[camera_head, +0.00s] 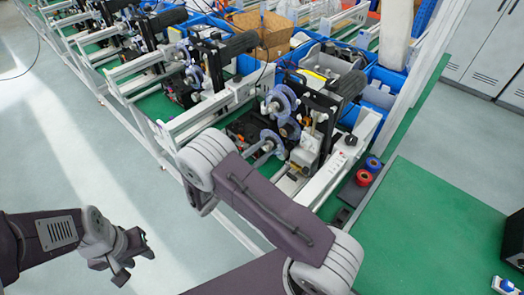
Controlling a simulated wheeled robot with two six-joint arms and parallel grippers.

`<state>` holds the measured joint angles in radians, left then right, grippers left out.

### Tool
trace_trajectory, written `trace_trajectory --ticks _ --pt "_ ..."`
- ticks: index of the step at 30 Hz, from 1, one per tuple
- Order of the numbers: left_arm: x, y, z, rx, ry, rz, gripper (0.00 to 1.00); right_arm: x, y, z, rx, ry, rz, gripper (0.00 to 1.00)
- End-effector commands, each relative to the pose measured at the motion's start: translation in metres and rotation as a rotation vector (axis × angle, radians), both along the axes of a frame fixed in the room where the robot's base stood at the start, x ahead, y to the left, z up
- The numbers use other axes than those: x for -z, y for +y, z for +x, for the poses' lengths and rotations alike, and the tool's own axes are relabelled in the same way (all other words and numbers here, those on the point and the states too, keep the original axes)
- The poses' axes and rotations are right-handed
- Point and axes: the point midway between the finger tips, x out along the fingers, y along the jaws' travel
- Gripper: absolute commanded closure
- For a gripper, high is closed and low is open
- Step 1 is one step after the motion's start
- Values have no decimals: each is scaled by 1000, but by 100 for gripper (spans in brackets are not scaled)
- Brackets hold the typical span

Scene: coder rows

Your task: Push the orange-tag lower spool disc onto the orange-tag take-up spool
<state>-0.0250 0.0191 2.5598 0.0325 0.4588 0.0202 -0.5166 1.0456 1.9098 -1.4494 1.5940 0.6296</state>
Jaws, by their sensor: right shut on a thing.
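Blue-violet spool discs show on the nearest machine, an upper one (279,102) and a lower one (269,146). No orange tag can be made out, so I cannot tell which is the task's disc or spool. My left gripper (136,262) hangs over the pale floor at lower left, well apart from the machines; its jaw opening is unclear.
Similar machines (205,65) stand in rows behind. Red and blue rolls (368,169) lie beside the near machine. Blue bins (376,98) stand behind.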

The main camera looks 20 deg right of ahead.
Motion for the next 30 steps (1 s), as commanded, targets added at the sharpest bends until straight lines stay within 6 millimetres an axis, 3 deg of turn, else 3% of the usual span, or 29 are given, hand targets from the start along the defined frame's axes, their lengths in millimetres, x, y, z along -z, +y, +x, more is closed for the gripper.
trace_trajectory --ticks 5,18,30 --pt "0 0 0 0 0 0 64 0 -2 1 1 0 0 100" --pt "-4 0 0 0 0 0 64 0 -40 16 2 0 1 100" --pt "-4 0 0 0 0 0 64 0 -46 19 1 0 1 100"
